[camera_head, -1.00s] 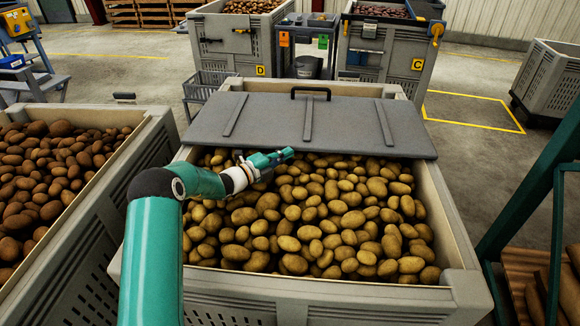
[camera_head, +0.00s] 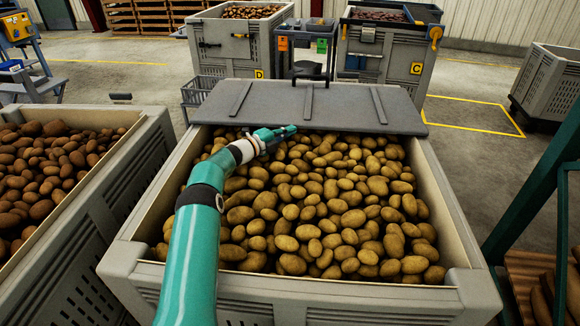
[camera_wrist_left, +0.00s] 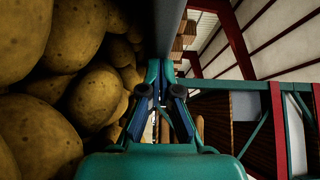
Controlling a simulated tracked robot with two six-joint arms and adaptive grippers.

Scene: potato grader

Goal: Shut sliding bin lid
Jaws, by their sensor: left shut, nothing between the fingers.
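The sliding lid (camera_head: 315,112) is a grey ribbed panel across the far end of the large grey bin (camera_head: 300,291). A black handle (camera_head: 310,83) is at its far edge. The bin is open over most of its top and full of yellowish potatoes (camera_head: 320,205). My left gripper (camera_head: 290,130) is shut and empty, low over the potatoes at the lid's near edge. In the left wrist view, the shut fingers (camera_wrist_left: 158,75) are close to the grey lid edge (camera_wrist_left: 168,25); I cannot tell whether they touch. My right gripper is not in view.
A second bin (camera_head: 130,160) of reddish potatoes stands close on the left. Bins marked D (camera_head: 232,48) and C (camera_head: 388,60) stand behind, with a small table (camera_head: 305,45) between them. Free floor with yellow lines lies at the right.

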